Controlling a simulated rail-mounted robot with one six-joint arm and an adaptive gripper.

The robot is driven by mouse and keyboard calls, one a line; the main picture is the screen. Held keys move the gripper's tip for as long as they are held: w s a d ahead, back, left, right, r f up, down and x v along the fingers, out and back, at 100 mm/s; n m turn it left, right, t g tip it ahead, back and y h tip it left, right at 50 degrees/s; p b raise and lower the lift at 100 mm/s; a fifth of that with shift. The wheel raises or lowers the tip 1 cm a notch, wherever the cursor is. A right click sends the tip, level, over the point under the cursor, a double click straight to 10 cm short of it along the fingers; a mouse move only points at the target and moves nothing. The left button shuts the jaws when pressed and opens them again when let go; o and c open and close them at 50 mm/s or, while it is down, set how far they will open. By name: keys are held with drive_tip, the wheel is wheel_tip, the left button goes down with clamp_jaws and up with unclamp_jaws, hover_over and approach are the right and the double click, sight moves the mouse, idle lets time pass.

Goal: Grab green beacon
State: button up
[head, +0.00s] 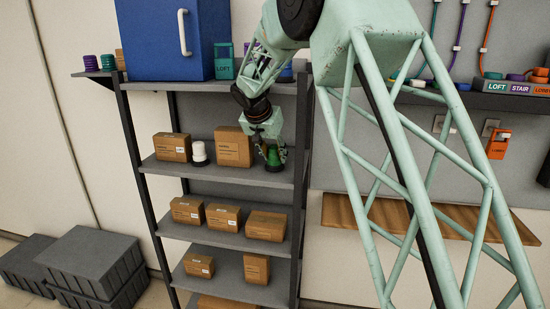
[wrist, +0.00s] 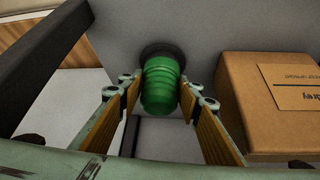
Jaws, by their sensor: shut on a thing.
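The green beacon (head: 273,156) stands on its dark base on the upper open shelf (head: 215,174), at the shelf's right end. In the wrist view the green beacon (wrist: 160,85) sits between the two fingers, with its black base (wrist: 163,50) behind it. My gripper (head: 270,150) reaches down to it from above and is shut on it. In the wrist view my gripper (wrist: 158,95) has one finger on each side of the beacon. The beacon appears upright and still on the shelf.
A cardboard box (head: 233,146) stands close to the left of the beacon, also seen in the wrist view (wrist: 270,100). A white beacon (head: 199,153) and another box (head: 172,147) are further left. The shelf post (head: 299,150) is close on the right.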

drive_tip(key=s+a+b, duration=0.1)
drive_tip(key=s+a, duration=0.1)
drive_tip(key=s, duration=0.6)
drive_tip(key=s+a+b, duration=0.1)
drive_tip(key=s+a, duration=0.2)
drive_tip(key=s, duration=0.5)
drive_tip(key=shift+s+a+b, duration=0.3)
drive_tip(key=shift+b, duration=0.05)
drive_tip(key=shift+d, duration=0.1)
